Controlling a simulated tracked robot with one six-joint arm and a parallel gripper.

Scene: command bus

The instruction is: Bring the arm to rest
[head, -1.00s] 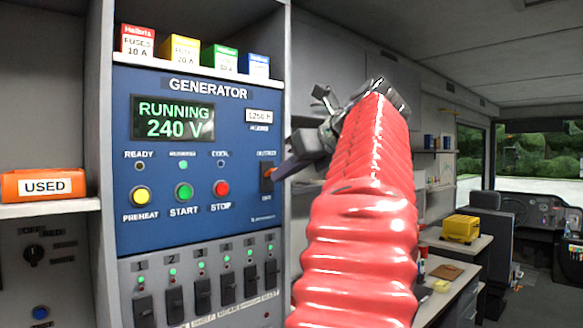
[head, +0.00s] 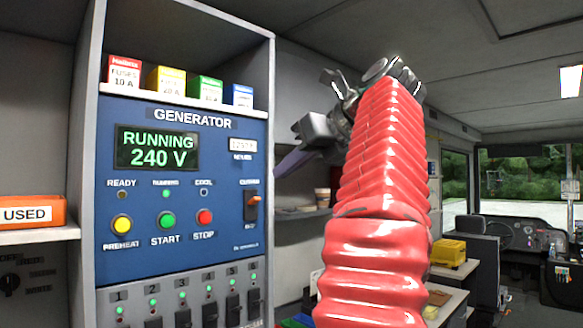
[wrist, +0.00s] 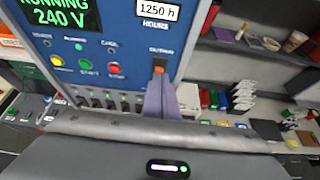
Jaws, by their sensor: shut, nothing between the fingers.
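My arm, in a red ribbed sleeve, is raised in the right half of the head view. My gripper (head: 284,170) is shut and empty, its purple-grey fingers pointing left and down beside the generator cabinet. It also shows in the wrist view (wrist: 161,98), just below the orange-tipped output switch (wrist: 159,66) in the picture. In the head view the output switch (head: 252,206) is apart from the fingers, with its orange part at the top. The generator panel (head: 220,140) has a display (head: 157,148) reading RUNNING 240 V, with green lamps lit.
Fuse boxes (head: 166,79) stand on the shelf above the panel. An orange USED box (head: 30,212) sits at the left. A shelf with cups (wrist: 295,40) is right of the cabinet. A yellow case (head: 448,252) rests on a counter. Space above the arm looks clear.

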